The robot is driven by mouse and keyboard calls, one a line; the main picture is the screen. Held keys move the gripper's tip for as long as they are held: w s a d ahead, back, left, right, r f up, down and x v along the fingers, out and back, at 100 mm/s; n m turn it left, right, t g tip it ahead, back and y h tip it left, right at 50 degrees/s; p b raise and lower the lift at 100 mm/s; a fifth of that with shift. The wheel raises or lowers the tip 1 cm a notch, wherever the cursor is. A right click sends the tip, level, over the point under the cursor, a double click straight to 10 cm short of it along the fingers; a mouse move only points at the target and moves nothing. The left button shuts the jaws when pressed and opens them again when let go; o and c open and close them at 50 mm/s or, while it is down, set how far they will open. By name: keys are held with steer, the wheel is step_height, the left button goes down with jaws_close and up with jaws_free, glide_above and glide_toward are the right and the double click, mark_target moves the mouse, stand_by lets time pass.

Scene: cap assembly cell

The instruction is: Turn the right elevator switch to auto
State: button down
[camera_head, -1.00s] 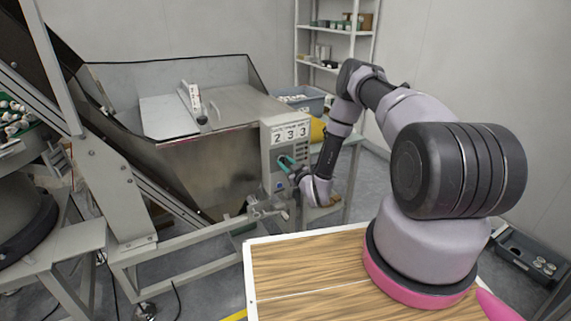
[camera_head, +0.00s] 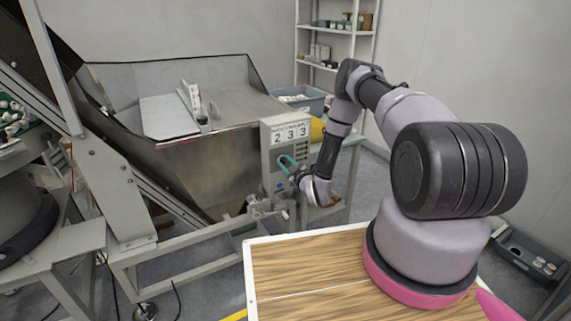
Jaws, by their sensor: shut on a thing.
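The control box (camera_head: 268,150) is a grey panel with a "233" label, mounted at the right front of the metal hopper. A blue round button (camera_head: 280,186) is low on its face. My gripper (camera_head: 288,163) is at the middle of the panel, with its teal fingers against the face. It is shut on the switch, which the fingers hide. The switch's exact setting cannot be read from here. My arm reaches in from the right, and its wrist is just right of the box.
The metal hopper (camera_head: 200,165) stands behind and left of the box. A steel frame rail (camera_head: 180,240) runs below it. A grey bin (camera_head: 305,101) and shelves (camera_head: 335,45) are at the back. A wooden tabletop (camera_head: 300,270) is in front.

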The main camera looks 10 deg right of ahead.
steer(key=c, duration=0.5)
jaws_free()
steer(key=v, duration=1)
steer(key=shift+s+d, duration=0.1)
steer(key=shift+s, duration=0.3)
